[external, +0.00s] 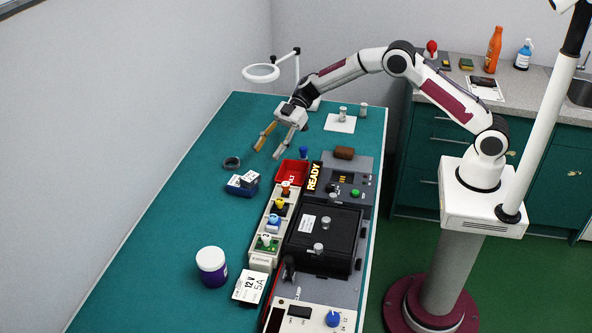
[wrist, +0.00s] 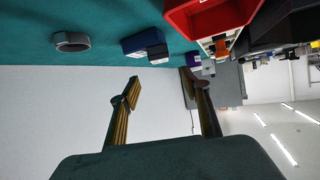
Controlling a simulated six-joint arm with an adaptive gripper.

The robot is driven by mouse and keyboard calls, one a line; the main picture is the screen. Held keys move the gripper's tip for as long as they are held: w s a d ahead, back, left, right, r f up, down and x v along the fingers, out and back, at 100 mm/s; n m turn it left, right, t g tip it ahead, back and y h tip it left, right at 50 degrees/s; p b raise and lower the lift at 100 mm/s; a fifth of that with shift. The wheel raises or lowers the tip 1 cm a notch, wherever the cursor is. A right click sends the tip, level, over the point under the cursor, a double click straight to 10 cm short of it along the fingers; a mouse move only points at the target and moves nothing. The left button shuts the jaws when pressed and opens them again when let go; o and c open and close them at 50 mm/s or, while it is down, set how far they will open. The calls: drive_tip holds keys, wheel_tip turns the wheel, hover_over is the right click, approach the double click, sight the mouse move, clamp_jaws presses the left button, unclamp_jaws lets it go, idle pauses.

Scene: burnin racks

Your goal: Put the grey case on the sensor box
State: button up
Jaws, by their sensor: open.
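A dark blue box (external: 240,191) with a white label lies on the teal bench, left of the red bin. A small grey case (external: 250,177) with a pale label appears to rest on top of it, toward its right end. In the wrist view the blue box (wrist: 143,40) and the grey piece (wrist: 157,53) show together, touching. I cannot tell for sure which one is the sensor box. My gripper (external: 268,151) is open and empty above the bench, behind and to the right of the pair. Its fingers (wrist: 160,87) are spread apart in the wrist view.
A dark ring (external: 232,161) lies behind the blue box. A red bin (external: 292,172), a row of coloured knobs and a black case (external: 323,236) stand to the right. A white-lidded jar (external: 211,266) stands in front. The left bench is mostly clear.

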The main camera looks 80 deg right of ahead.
drive_tip(key=shift+v, duration=1.2)
drive_tip(key=w+d+r+m+t+h, duration=0.2)
drive_tip(key=d+r+t, duration=0.15)
drive_tip(key=r, duration=0.65)
drive_tip(key=w+d+r+m+t+h, duration=0.25)
drive_tip(key=r+t, duration=0.25)
drive_tip(key=r, duration=0.5)
drive_tip(key=s+d+r+m+t+h, duration=0.1)
drive_tip(key=s+d+r+m+h, duration=0.4)
drive_tip(key=s+d+r+h, duration=0.45)
drive_tip(key=s+f+m+g, duration=0.2)
drive_tip(key=s, duration=0.8)
drive_tip(key=s+a+f+g, duration=0.1)
drive_tip(key=s+f, duration=0.4)
drive_tip(key=s, duration=0.6)
drive_tip(key=s+a+f+m+g+y, duration=0.1)
drive_tip(key=s+f, duration=0.4)
drive_tip(key=s, duration=0.6)
drive_tip(key=s+a+f+m+g+y, duration=0.1)
drive_tip(key=s+a+f+g, duration=0.2)
drive_tip(key=s, duration=0.8)
wheel_tip(320, 180, down, 2)
drive_tip(key=shift+s+f+g, duration=0.1)
drive_tip(key=shift+s+g, duration=0.15)
drive_tip(key=shift+g, duration=0.6)
